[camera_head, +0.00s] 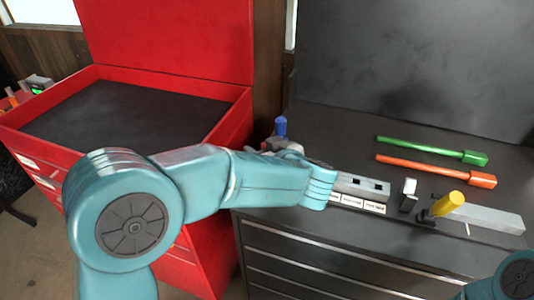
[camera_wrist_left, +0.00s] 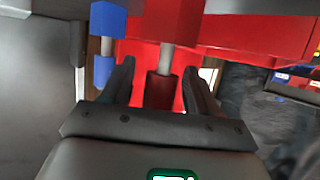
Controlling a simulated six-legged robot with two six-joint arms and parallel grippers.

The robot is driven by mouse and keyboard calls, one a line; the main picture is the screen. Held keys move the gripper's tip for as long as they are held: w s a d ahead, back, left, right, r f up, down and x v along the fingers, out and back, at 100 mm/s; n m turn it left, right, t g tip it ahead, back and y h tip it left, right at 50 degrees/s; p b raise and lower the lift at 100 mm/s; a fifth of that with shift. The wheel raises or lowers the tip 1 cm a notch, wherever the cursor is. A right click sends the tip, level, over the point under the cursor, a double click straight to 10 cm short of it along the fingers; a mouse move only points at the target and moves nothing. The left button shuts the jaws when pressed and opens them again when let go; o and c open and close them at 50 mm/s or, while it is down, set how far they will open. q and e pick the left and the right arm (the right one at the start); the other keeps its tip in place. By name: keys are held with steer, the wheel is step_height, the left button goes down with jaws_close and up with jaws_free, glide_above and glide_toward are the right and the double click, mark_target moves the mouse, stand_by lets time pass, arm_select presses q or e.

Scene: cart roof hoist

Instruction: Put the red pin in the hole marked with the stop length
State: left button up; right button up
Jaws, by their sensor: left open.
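In the left wrist view the red pin (camera_wrist_left: 160,90) has a red block at its top, a grey shaft and a red lower part. It stands between the two fingers of my left gripper (camera_wrist_left: 159,68), which is open, with a gap on each side. A blue pin (camera_wrist_left: 103,70) stands just left of the left finger; its blue top (camera_head: 281,126) also shows in the head view. My forearm hides the red pin there. A metal bar with dark square holes (camera_head: 362,186) lies on the dark bench, with white labels (camera_head: 363,204) too small to read. My right gripper is out of view.
A red tool cabinet (camera_head: 130,110) with a raised lid stands on the left. A yellow-handled clamp (camera_head: 448,203) and a small grey block (camera_head: 409,193) stand right of the bar.

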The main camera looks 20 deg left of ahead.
arm_select(q)
steer(key=c, duration=1)
steer(key=shift+c, duration=0.2)
steer(key=shift+r, duration=0.1)
